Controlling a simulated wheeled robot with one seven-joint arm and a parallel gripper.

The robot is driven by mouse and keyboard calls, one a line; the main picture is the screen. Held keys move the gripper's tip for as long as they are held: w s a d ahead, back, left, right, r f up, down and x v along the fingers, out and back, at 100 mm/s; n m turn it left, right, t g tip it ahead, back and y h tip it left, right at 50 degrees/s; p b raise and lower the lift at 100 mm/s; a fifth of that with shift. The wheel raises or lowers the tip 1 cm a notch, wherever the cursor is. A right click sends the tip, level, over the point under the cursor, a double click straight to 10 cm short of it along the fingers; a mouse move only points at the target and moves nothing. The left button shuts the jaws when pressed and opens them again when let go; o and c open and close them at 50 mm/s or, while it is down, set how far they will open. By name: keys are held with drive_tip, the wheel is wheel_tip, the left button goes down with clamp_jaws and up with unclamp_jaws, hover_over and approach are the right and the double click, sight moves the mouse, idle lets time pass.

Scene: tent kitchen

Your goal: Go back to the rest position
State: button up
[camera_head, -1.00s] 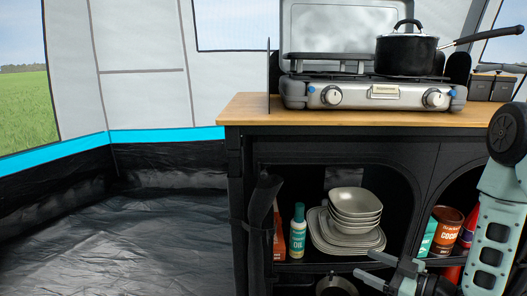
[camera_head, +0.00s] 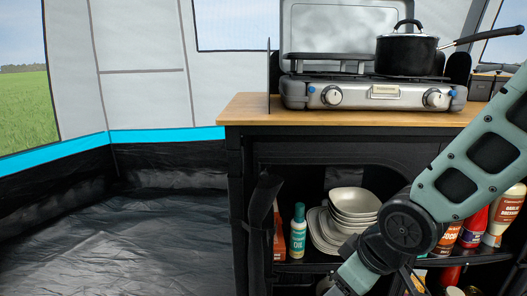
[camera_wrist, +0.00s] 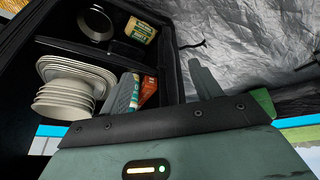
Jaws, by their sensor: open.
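My gripper (camera_wrist: 163,88) is open in the wrist view, its two grey fingers apart with nothing between them. In that view, the left finger overlaps the shelf contents, near an orange-red box (camera_wrist: 149,88). The right finger stands over the edge of the cabinet and the silvery tent floor (camera_wrist: 235,45). In the head view my arm crosses the right side, in front of the cabinet, and runs down to the bottom edge. The gripper itself does not show there.
The cabinet's wooden top (camera_head: 250,108) carries a stove (camera_head: 375,93) and a black pot (camera_head: 407,55). Its shelf holds stacked bowls (camera_head: 354,203), plates, an oil bottle (camera_head: 298,230) and several containers at right, partly hidden by my arm. The floor (camera_head: 120,240) at left is clear.

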drive_tip(key=s+r+g+h, duration=0.1)
drive_tip(key=s+r+g, duration=0.15)
drive_tip(key=s, duration=0.55)
drive_tip(key=s+r+g+h, duration=0.1)
drive_tip(key=s+r, duration=0.2)
drive_tip(key=s, duration=0.5)
wheel_tip(320, 180, up, 36)
drive_tip(key=p, duration=3.6)
drive_tip(key=shift+w+a+f+m, duration=0.25)
drive_tip(key=shift+w+a+m, duration=0.05)
drive_tip(key=shift+a+m, duration=0.1)
